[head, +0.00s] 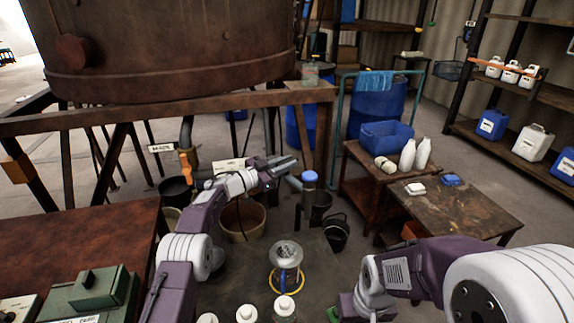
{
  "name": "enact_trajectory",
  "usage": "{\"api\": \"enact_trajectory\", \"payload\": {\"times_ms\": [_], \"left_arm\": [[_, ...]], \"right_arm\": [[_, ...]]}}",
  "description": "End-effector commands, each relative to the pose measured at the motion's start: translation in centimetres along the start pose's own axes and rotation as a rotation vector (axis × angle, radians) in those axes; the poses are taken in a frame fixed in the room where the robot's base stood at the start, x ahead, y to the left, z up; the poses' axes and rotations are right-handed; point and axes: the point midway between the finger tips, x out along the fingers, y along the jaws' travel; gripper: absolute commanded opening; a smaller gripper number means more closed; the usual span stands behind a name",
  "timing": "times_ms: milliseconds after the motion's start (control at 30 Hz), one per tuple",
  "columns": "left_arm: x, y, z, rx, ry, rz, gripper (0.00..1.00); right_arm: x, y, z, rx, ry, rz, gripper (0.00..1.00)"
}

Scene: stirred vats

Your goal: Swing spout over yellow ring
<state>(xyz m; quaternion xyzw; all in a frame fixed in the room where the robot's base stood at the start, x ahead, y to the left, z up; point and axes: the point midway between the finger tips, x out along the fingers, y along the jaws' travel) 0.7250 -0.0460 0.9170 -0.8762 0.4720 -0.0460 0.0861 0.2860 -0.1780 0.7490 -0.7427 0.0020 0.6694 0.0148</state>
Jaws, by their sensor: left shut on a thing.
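A grey spout (294,183) reaches sideways from an upright post with a blue cap (309,178), beyond the near table. My left gripper (284,165) is at the spout and shut on it; the exact contact is partly hidden by the gripper. The yellow ring (273,285) lies on the dark near table, nearer to me than the spout. A clear jar with a grey top (286,256) stands at the ring and covers its middle. The spout's end is apart from the ring. My right arm comes in at the lower right, but its gripper does not show.
White-capped bottles (246,314) stand at the near edge. A black bucket (336,233) and a tan tub (243,218) are beyond the jar. Side tables (460,210) stand at right.

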Motion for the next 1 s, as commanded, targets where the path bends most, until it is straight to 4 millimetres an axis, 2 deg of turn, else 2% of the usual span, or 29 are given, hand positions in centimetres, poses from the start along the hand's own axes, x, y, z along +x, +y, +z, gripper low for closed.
{"api": "enact_trajectory", "payload": {"times_ms": [333,367,400,433,767,867,1000], "left_arm": [[0.0,-0.1,-0.2,0.003,0.002,0.000,0.00],[0.0,-0.1,-0.2,0.003,0.002,0.000,0.22],[0.0,-0.1,-0.2,0.003,0.002,0.000,0.33],[0.0,0.0,-0.2,0.003,0.002,0.000,0.38],[0.0,-0.1,-0.4,0.002,0.002,0.001,0.38],[0.0,-0.3,-1.6,0.003,0.002,0.001,0.38],[0.0,-0.9,-4.8,0.006,0.004,0.000,0.38]], "right_arm": [[0.0,0.0,0.0,0.000,0.000,0.000,0.35],[0.0,0.0,0.0,0.000,0.000,0.000,0.35],[0.0,0.0,0.0,0.000,0.000,0.000,0.35],[0.0,0.0,0.0,0.000,0.000,0.000,0.35],[-0.1,0.0,0.0,0.000,0.000,0.000,0.35],[-0.8,0.0,-0.1,0.000,0.000,0.000,0.35],[-2.4,-0.1,-0.2,0.000,0.000,0.000,0.35]]}}
